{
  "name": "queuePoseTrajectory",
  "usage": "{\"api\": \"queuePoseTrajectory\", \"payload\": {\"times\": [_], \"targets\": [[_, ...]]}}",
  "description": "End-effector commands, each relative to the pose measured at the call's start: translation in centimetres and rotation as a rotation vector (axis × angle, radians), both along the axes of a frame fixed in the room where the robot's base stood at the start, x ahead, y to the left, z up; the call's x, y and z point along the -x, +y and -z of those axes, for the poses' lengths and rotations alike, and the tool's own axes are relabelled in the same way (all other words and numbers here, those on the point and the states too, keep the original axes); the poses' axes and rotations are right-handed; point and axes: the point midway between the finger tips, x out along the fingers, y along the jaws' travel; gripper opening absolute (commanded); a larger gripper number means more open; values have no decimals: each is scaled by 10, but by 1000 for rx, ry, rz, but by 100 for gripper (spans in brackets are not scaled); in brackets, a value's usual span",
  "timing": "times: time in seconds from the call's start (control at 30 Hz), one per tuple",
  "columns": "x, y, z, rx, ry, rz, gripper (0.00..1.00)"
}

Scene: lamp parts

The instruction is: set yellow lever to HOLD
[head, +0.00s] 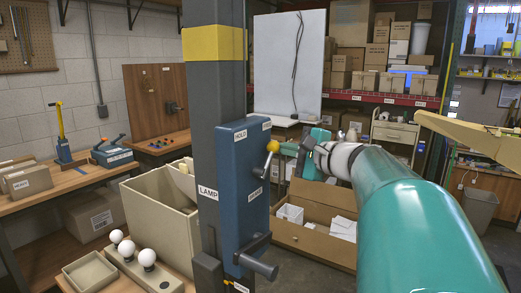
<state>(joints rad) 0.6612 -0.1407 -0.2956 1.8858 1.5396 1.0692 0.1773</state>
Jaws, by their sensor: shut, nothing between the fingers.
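The yellow lever is a yellow ball knob (272,146) on a short metal rod that runs down to a pivot on the side of a blue box (230,190). The rod tilts up, with the knob at its upper end. A white HOLD label (240,135) is near the top of the box's front face. Other small labels on the lever side are too small to read. My gripper (307,147) is at the end of my teal arm, just right of the knob, with a small visible gap. It looks shut and empty; its fingertips are partly hidden.
The box is fixed to a grey post (213,100) with a yellow band and a LAMP label. A dark cylindrical handle (259,268) sticks out low on the box. A bench with white bulbs (148,257) is at lower left.

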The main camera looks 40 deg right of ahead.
Motion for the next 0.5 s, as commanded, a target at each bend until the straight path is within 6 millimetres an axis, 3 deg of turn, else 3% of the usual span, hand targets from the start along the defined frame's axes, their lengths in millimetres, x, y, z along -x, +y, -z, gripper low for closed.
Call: {"api": "queuePoseTrajectory", "payload": {"times": [0.5], "targets": [[2, 9, -9, 139, -51, -5, 0]]}}
